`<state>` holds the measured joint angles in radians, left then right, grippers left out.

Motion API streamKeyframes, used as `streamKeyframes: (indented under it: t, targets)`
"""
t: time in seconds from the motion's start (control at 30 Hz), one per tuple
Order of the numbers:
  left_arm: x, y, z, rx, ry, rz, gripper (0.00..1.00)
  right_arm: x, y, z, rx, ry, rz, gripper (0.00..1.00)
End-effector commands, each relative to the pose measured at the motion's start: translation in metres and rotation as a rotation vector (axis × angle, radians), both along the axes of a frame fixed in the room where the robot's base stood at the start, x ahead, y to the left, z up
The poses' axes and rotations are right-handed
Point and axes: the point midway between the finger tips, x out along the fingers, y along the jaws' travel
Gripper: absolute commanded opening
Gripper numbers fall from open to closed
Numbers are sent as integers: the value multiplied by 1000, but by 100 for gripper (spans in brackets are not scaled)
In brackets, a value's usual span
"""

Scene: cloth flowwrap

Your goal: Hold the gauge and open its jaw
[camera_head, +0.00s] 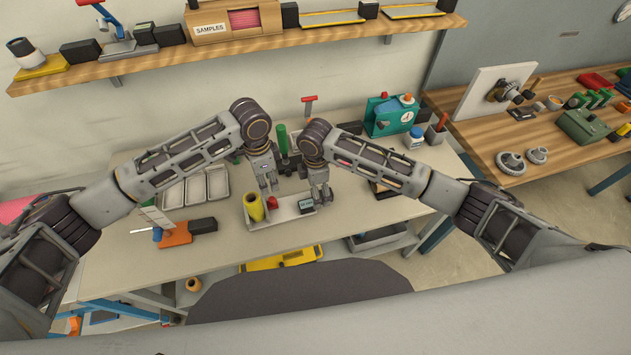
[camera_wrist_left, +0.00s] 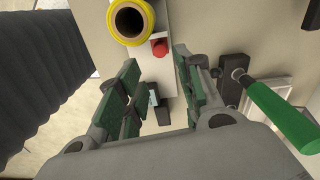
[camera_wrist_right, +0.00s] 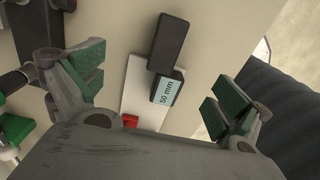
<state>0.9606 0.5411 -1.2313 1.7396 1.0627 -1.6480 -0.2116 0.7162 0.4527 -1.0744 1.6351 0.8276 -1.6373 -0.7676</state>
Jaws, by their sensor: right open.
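A small dark block with a pale display reading "50 mm", which looks like the gauge (camera_wrist_right: 167,88), lies on the white holder (camera_wrist_right: 135,96) with a black block (camera_wrist_right: 168,42) against it. The gauge also shows in the head view (camera_head: 306,205), at the holder's right end. My right gripper (camera_head: 321,198) is open above it; in the right wrist view its fingers (camera_wrist_right: 158,92) are wide apart on either side, not touching it. My left gripper (camera_head: 268,187) is open and empty above the holder's middle; the gauge shows partly between its fingers (camera_wrist_left: 155,85). I cannot make out the jaw.
A yellow roll (camera_head: 254,206) and a red piece (camera_head: 271,203) stand on the holder's left part. A green-handled tool (camera_head: 283,139) stands behind my grippers. Metal trays (camera_head: 196,187) and an orange tool (camera_head: 175,233) are at left. A teal dial device (camera_head: 389,115) stands back right.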

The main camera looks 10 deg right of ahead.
Motion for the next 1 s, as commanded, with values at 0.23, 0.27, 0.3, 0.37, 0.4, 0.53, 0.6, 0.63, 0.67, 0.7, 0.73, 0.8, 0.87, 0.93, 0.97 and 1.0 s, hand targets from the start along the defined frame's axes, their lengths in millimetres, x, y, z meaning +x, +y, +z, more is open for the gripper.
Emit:
streamKeyframes:
  t: [0.23,0.27,0.3,0.37,0.4,0.53,0.6,0.63,0.67,0.7,0.73,0.8,0.87,0.93,0.97,1.0]
  targets:
    - [0,0,0,0,0,0,36,0,0,-30,-1,1,-1,100]
    - [0,0,0,0,0,0,36,0,0,-33,-1,2,-1,100]
    - [0,0,0,0,0,0,36,0,0,-37,0,1,-1,100]
    - [0,0,0,0,0,0,36,0,0,-42,0,1,-1,100]
    - [0,0,0,0,0,0,36,0,0,-45,0,1,0,100]
    - [0,0,0,0,0,0,36,0,0,-52,0,0,0,100]
    - [0,0,0,0,0,0,36,0,0,-53,0,0,1,100]
    - [0,0,0,0,0,0,36,0,0,-54,0,0,1,100]
    - [0,0,0,0,0,0,36,0,0,-54,0,-1,1,100]
    - [0,0,0,0,0,0,36,0,0,-54,0,-1,1,100]
    - [0,0,0,0,0,0,36,0,0,-54,0,-1,1,100]
    - [0,0,0,0,0,0,36,0,0,-54,0,-1,1,100]
    - [0,0,0,0,0,0,36,0,0,-54,0,-1,0,100]
    - [0,0,0,0,0,0,36,0,0,-54,0,0,0,96]
    - [0,0,0,0,0,0,36,0,0,-54,0,0,0,92]
    - [0,0,0,0,0,0,36,0,0,-54,0,0,0,87]
